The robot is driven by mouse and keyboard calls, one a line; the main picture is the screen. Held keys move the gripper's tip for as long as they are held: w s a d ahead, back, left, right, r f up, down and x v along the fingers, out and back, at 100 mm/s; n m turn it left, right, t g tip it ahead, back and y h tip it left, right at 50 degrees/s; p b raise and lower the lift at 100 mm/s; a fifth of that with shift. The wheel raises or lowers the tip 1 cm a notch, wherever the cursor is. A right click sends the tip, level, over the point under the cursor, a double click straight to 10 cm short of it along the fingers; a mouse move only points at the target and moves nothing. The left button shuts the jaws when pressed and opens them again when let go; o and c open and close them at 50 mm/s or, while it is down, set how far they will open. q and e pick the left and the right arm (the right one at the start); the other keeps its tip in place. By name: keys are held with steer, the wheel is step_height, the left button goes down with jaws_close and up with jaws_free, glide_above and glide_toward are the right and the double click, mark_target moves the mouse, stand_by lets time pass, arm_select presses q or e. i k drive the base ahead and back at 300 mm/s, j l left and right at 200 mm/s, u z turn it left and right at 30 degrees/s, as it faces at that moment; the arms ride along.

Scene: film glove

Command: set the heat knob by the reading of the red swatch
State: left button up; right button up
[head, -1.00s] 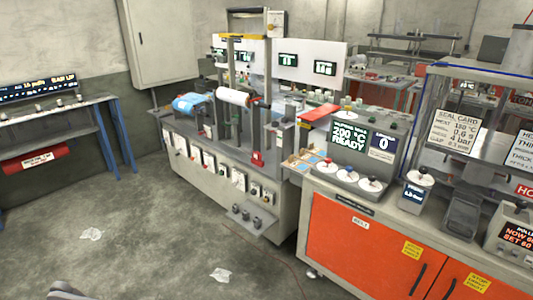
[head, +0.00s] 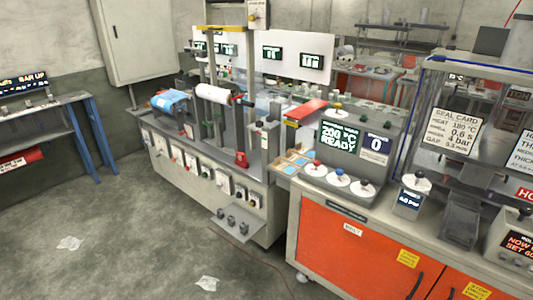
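A grey console on the orange cabinet has a lit display (head: 338,138) that appears to read 200 °C READY, beside a small panel (head: 376,146) showing 0. Which is the heat knob I cannot read. A flat red piece (head: 307,109) lies behind and left of the display; I cannot tell if it is the red swatch. Neither gripper is in view.
Left of the console are small tan and blue squares (head: 295,160). A long grey machine (head: 215,165) with rolls stands further left. A seal card (head: 453,130) hangs at right. Scraps (head: 70,243) lie on the open floor, with a thin cable near the machine.

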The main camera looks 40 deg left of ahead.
mark_target(316, 163)
steer(key=i+j+u, duration=0.25)
steer(key=u, duration=0.15)
steer(key=i+j+u, duration=0.4)
steer(key=i+u, duration=0.2)
steer(key=u, duration=0.25)
